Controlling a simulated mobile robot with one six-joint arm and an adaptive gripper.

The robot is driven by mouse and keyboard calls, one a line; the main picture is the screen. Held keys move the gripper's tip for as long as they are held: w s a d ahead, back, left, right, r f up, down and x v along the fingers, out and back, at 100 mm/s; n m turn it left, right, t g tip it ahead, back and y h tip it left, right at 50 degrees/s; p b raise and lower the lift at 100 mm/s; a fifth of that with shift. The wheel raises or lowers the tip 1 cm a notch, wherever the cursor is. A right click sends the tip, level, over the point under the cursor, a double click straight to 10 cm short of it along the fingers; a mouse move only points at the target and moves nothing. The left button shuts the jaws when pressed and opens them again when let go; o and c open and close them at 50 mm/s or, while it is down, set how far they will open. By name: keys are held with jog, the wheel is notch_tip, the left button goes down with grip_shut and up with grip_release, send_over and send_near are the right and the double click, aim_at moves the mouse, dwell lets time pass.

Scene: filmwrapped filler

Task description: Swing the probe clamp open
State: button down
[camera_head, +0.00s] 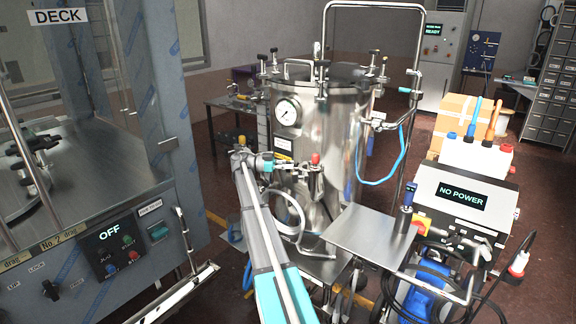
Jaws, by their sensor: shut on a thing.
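A tall steel vessel (345,130) on a wheeled cart stands in the middle of the view, with a round gauge (288,111) on its upper left side. My arm reaches up from the bottom, and its wrist bends right toward the vessel's front. My gripper (318,182) is at the vessel's front, below the gauge, shut on a small fitting there. A red-tipped part (315,159) shows right at the gripper. I take the held fitting to be the probe clamp, but it is small and mostly hidden by the fingers. I cannot tell how far it is swung.
A steel cabinet (150,165) with an OFF panel stands close on the left. A flat steel shelf (365,234) juts out right of my gripper. A blue hose (398,165) hangs beside the vessel. A NO POWER box (462,200) and loose cables are at right.

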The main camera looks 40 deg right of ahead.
jog(key=shift+a, duration=0.2)
jog(key=c, duration=0.7)
grip_release()
jog(key=shift+w+a, duration=0.2)
jog(key=shift+o, duration=0.7)
jog(key=shift+d+f, duration=0.1)
jog(key=shift+d, duration=0.05)
jog(key=shift+s+d, duration=0.15)
jog(key=shift+s, duration=0.05)
jog(key=shift+w, duration=0.1)
jog(key=v, duration=0.7)
jog(key=shift+w+a, duration=0.15)
jog(key=shift+a, duration=0.1)
